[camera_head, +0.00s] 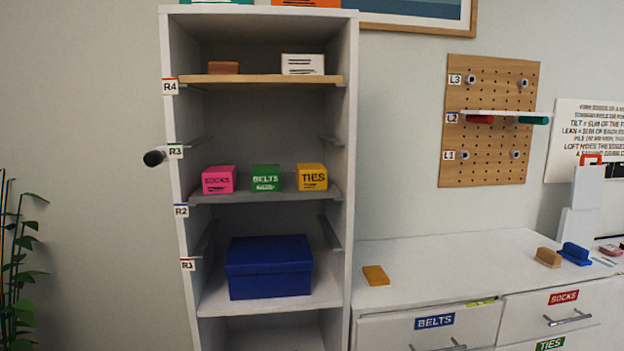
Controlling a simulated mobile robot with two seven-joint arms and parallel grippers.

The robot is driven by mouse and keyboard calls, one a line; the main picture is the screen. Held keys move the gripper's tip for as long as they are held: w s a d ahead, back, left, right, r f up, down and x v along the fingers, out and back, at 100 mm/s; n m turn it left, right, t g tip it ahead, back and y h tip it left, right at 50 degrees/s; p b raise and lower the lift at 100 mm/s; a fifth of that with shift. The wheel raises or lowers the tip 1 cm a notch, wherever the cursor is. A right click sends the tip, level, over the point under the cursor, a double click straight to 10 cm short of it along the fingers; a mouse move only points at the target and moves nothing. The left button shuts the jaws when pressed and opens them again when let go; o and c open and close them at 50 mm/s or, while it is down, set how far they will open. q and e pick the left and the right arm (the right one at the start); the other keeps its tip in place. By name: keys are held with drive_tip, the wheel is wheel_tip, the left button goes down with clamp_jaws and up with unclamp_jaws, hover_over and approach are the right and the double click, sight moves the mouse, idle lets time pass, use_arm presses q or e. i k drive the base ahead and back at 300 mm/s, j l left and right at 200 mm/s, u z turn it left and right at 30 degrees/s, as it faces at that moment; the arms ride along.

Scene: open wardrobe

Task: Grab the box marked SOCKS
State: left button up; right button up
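The pink box marked SOCKS (218,180) sits on the grey shelf (262,195) at the R2 label of the open wardrobe. It is the leftmost of three small boxes on that shelf. The green box marked BELTS (266,178) is to its right, and the yellow box marked TIES (312,177) is right of that. Each box has a gap beside it. A drawer at the lower right also carries a red SOCKS label (563,297). Neither of my grippers shows in the head view.
A blue lidded box (268,267) stands below. A wooden shelf (262,79) above holds a brown block and a white box. A black knob (154,158) sticks out at the wardrobe's left side. The dresser (440,255) at right has a mostly clear top.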

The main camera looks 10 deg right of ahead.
sight(216, 179)
drive_tip(key=i+j+z, duration=0.25)
drive_tip(key=i+j, duration=0.65)
drive_tip(key=i, duration=0.15)
